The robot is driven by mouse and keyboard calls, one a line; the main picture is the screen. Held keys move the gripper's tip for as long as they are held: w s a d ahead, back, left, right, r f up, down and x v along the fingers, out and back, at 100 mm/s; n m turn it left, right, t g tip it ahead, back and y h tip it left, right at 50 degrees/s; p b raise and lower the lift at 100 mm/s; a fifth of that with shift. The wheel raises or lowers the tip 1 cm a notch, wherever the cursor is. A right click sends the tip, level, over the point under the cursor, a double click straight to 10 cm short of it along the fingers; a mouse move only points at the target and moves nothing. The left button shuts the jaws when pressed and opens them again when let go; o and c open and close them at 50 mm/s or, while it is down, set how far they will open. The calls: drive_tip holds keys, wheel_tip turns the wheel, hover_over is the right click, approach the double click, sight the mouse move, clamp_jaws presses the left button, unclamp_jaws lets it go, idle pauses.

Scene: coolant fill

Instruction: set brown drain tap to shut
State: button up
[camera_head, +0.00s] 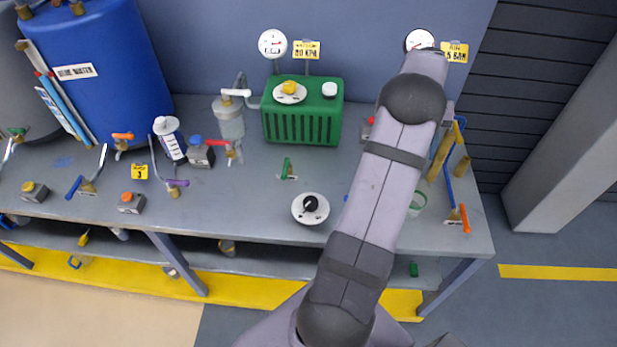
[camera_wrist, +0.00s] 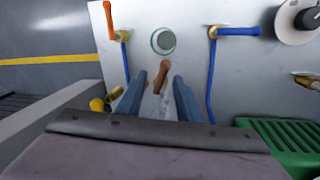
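The brown drain tap (camera_wrist: 163,75) shows in the wrist view, with its brown handle slanting slightly and its upper end toward a green-rimmed round cup (camera_wrist: 163,41). A pale, shiny part lies below the handle, partly hidden by my wrist. My gripper (camera_wrist: 159,77) is open, with one finger on each side of the handle and a visible gap on both sides. I cannot tell how far the fingertips are above the tap. In the head view my arm hides the tap and the gripper; the cup (camera_head: 417,202) shows just right of the arm.
An orange-handled tap (camera_wrist: 109,20) is left of the cup in the wrist view, and a blue-handled tap (camera_wrist: 237,31) is right. A green ribbed tank (camera_wrist: 283,135) is lower right. A black knob on a white dial (camera_head: 310,208) sits left of my arm on the grey bench (camera_head: 250,220).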

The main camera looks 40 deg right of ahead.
drive_tip(key=w+a+f+n+y+b, duration=0.1)
drive_tip(key=w+a+f+n+b, duration=0.2)
drive_tip(key=a, duration=1)
drive_tip(key=w+a+n+b, duration=0.2)
drive_tip(key=w+a, duration=0.3)
drive_tip(key=a, duration=0.2)
drive_tip(key=w+a+r+n+t+b, duration=0.1)
drive_tip(key=w+a+n+b, duration=0.1)
drive_tip(key=w+a, duration=0.3)
drive_tip(key=shift+w+a+t+h+b, duration=0.3)
drive_tip(key=shift+a+h, duration=0.1)
drive_tip(key=shift+a, duration=1.1)
